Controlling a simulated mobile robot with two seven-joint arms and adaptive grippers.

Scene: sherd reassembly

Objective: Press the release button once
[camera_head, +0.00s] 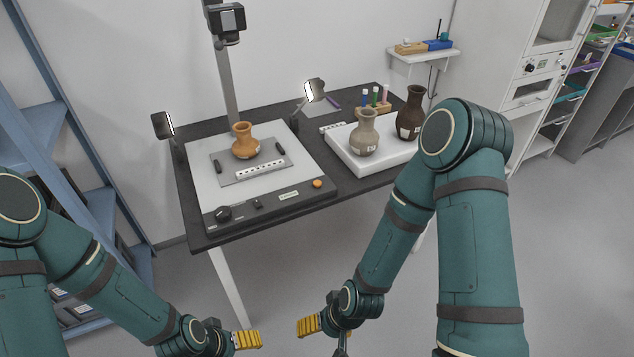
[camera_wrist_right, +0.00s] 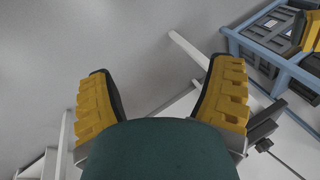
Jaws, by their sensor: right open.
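An orange round button (camera_head: 317,183), which looks like the release button, sits at the right end of the front panel of the copy stand (camera_head: 210,180) on the dark table. My right gripper (camera_head: 309,325) hangs low in front of the table, below the button and apart from it. In the right wrist view its two yellow fingers (camera_wrist_right: 160,95) stand wide apart with nothing between them. My left gripper (camera_head: 248,340) is left of the right one, also low and away from the table; its fingers overlap in view. The button does not show in the right wrist view.
A black dial (camera_head: 223,213) and a small switch share the panel. An orange-brown vase (camera_head: 244,141) stands on the copy stand, between two lamps. A white tray (camera_head: 347,155) with grey and dark vases is to the right. A blue shelf rack (camera_head: 35,125) stands left.

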